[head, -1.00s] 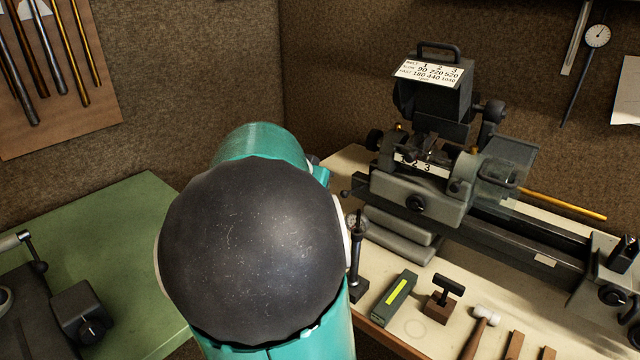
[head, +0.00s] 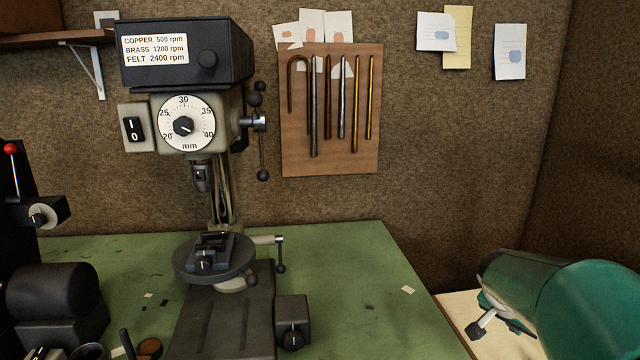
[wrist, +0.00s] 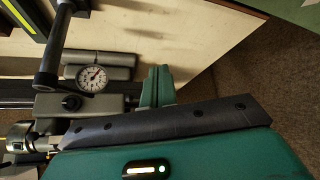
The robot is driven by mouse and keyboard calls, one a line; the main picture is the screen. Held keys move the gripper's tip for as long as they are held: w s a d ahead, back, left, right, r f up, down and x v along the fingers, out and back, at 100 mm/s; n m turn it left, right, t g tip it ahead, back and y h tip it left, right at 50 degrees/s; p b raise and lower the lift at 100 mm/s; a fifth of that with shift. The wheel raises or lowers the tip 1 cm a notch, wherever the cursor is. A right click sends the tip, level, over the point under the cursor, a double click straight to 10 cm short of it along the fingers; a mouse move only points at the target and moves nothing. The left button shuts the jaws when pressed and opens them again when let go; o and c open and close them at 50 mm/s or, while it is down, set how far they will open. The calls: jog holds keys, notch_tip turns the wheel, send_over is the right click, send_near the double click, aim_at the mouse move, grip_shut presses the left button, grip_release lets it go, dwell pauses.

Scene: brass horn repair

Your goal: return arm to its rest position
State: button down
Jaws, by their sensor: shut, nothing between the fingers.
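In the wrist view my gripper (wrist: 158,72) shows as two teal fingers standing close together, shut and empty. Below them is my teal hand with a dark strip and a small green light. The fingers are seen against the pale bench top (wrist: 150,45), with grey machine parts to their left. I cannot tell whether they touch anything.
A dial gauge (wrist: 93,77) on a dark stand is left of my fingers. In the head view a drill press (head: 185,122) stands on the green bench (head: 350,265). A tool board (head: 300,135) hangs behind. The green bench's right part is mostly clear.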

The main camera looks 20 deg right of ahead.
jog(key=s+a+r+n+t+y, duration=0.1)
jog(key=a+n, duration=0.3)
jog(key=a, duration=0.8)
jog(key=s+a+r+n+t+y, duration=0.1)
jog(key=s+a+n+y, duration=0.2)
jog(key=a, duration=0.9)
jog(key=s+a+r+n+t+y, duration=0.1)
jog(key=s+a+n+t+y, duration=0.1)
jog(key=a+n, duration=0.5)
jog(key=a, duration=0.5)
jog(key=shift+a+r+y, duration=0.3)
jog(key=shift+r, duration=0.1)
